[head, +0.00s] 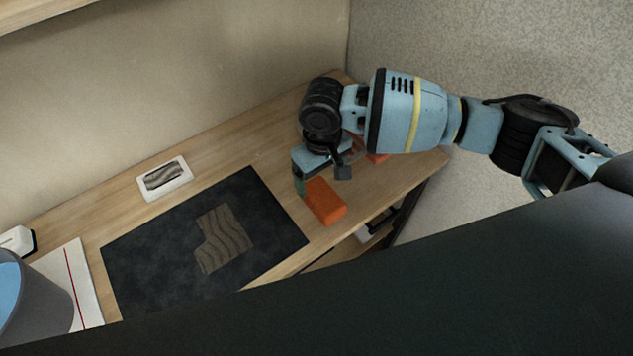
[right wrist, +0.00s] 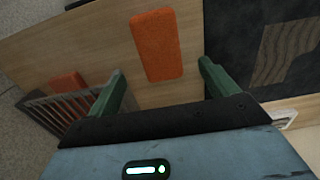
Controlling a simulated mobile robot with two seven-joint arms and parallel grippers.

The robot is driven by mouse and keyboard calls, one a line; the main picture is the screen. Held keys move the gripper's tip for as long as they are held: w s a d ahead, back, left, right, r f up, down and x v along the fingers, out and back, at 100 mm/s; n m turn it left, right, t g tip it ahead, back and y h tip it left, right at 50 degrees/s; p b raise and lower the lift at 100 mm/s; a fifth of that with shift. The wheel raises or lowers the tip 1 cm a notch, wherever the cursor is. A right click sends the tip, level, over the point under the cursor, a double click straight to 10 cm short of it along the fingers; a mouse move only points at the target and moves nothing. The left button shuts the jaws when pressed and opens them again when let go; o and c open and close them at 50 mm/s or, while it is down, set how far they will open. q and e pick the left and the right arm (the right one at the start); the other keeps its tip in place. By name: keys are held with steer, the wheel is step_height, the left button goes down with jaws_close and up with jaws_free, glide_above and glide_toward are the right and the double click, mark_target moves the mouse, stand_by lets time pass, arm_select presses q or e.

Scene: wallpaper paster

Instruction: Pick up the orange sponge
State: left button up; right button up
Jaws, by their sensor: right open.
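The orange sponge (head: 325,201) is a block lying flat on the wooden desk, just right of the dark mat, near the desk's front edge. My right gripper (head: 299,185) is at the sponge's far left end in the head view. In the right wrist view the sponge (right wrist: 157,46) lies ahead of the two green fingers of my right gripper (right wrist: 165,84), which are spread apart with nothing between them. My left gripper is not in view.
A dark mat (head: 150,255) with a patterned wallpaper piece (head: 222,240) lies left of the sponge. A second orange block (right wrist: 69,82) is near a wire rack (right wrist: 50,112). A framed swatch (head: 164,179), white sheet and grey bucket (head: 36,295) stand left.

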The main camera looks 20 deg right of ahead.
mark_target(323, 196)
steer(key=shift+w, duration=0.15)
steer(key=shift+s+f, duration=0.2)
steer(key=shift+s, duration=0.1)
steer(key=shift+s+f, duration=0.15)
steer(key=shift+f, duration=1.1)
step_height(323, 196, down, 5)
steer(key=shift+d+r+b, duration=0.1)
steer(key=shift+b, duration=0.25)
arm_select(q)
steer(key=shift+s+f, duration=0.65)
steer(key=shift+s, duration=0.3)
arm_select(e)
steer(key=shift+c, duration=0.2)
